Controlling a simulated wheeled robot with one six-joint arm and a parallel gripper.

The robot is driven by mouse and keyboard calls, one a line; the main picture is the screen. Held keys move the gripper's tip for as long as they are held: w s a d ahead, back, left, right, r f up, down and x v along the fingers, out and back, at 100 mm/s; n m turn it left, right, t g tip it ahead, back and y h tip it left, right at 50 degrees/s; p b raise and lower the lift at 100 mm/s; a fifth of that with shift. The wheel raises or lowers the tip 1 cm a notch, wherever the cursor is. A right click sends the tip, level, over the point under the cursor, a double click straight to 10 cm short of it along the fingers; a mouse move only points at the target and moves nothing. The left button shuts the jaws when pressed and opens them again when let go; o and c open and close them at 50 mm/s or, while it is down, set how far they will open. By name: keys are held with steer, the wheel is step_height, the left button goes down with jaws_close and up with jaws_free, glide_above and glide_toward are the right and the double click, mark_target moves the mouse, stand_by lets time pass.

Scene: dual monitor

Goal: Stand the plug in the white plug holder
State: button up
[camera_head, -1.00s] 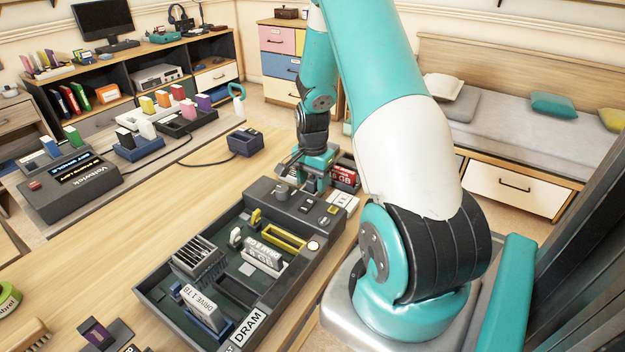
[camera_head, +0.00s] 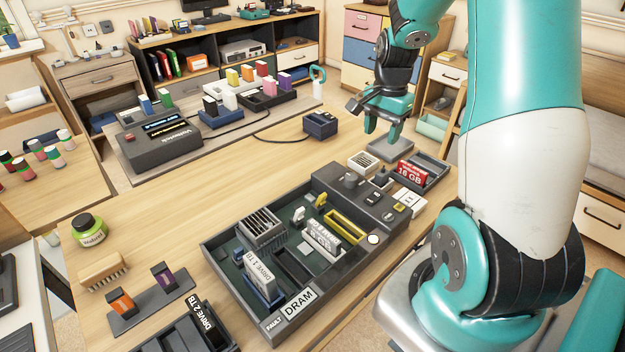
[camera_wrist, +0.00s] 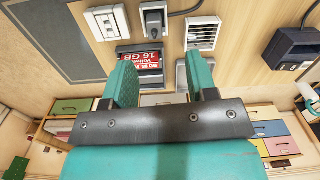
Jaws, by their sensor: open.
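My gripper (camera_head: 383,128) is open and empty above the back right of the table, over a flat grey block. Its two fingers also show in the wrist view (camera_wrist: 162,72), apart, with nothing held. A small dark plug-like piece (camera_wrist: 154,17) stands on a pale base at the top of the wrist view, with a dark cord leading right. I take it for the plug and the pale base for the white holder; how deep it sits, I cannot tell. It appears small in the head view (camera_head: 380,178), apart from my fingers.
A white vented block (camera_head: 363,163) and a red 16 GB module in a dark tray (camera_head: 411,173) stand close by. The large dark case (camera_head: 292,262) fills the table's front. A dark blue box (camera_head: 320,124) with a cord is behind. The table's left middle is clear.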

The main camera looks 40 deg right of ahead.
steer(key=s+a+r+n+t+y, duration=0.1)
steer(key=a+r+n, duration=0.4)
steer(key=a, duration=0.6)
steer(key=s+a+r+n+y, duration=0.1)
steer(key=a+r+n, duration=0.2)
steer(key=a+n, duration=0.55)
steer(key=s+a+r+n+g+y, duration=0.1)
steer(key=s+a+r+n+y, duration=0.1)
steer(key=s+a+n, duration=0.7)
steer(key=s+a+r, duration=0.1)
steer(key=s+a, duration=0.4)
steer(key=a, duration=0.3)
steer(key=shift+r+n, duration=0.15)
steer(key=shift+n, duration=0.2)
steer(key=shift+d, duration=0.1)
